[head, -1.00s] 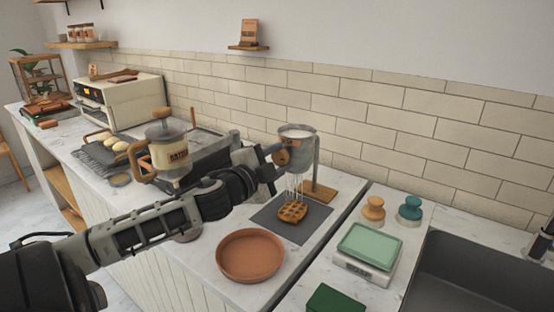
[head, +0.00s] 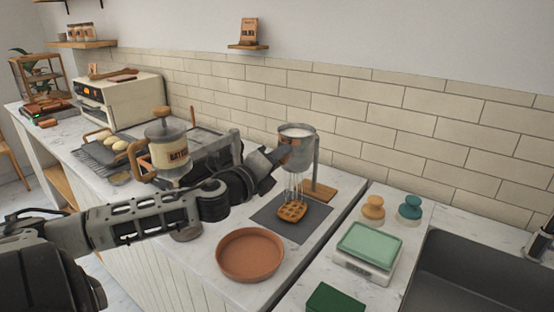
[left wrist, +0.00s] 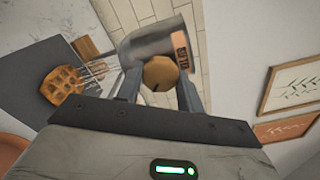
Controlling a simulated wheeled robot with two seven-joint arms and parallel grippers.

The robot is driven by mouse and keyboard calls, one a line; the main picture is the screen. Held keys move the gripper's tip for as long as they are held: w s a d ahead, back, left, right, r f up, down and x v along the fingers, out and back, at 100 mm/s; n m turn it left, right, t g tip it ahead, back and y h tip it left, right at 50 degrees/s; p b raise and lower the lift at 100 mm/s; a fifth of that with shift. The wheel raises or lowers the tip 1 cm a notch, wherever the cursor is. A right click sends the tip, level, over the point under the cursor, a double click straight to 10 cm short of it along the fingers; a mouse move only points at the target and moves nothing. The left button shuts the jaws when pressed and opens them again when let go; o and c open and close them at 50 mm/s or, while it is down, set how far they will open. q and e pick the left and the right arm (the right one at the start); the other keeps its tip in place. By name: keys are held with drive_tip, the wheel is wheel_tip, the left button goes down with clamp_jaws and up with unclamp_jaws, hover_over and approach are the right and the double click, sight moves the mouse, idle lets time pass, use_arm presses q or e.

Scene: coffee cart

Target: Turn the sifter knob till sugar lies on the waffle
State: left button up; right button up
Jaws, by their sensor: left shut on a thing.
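The metal sifter (head: 298,143) with white sugar in its top stands on a post with a wooden base (head: 320,190). White streams fall from it onto the waffle (head: 292,211), which lies on a dark grey mat (head: 262,216). My left gripper (head: 279,152) is at the sifter's side. In the left wrist view its fingers are shut on the round wooden knob (left wrist: 160,73), with the sifter body (left wrist: 158,42) behind it. The waffle (left wrist: 62,83) also shows there with the streams beside it. How much sugar lies on the waffle is too small to tell. My right gripper is not in view.
A terracotta dish (head: 250,255) stands in front of the mat. A batter dispenser (head: 168,150) stands left of my left gripper. A scale with a green tray (head: 369,245), two small knobbed tools and a sink (head: 470,275) are at the right.

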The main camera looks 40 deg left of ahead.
use_arm(q)
drive_tip(key=m, duration=0.7)
drive_tip(key=shift+f, duration=0.1)
idle(0.4)
drive_tip(key=o, duration=1)
drive_tip(key=shift+s, duration=0.1)
drive_tip(key=s+d, duration=0.1)
drive_tip(key=s, duration=1.4)
drive_tip(key=shift+s+d, duration=0.3)
drive_tip(key=shift+s, duration=0.05)
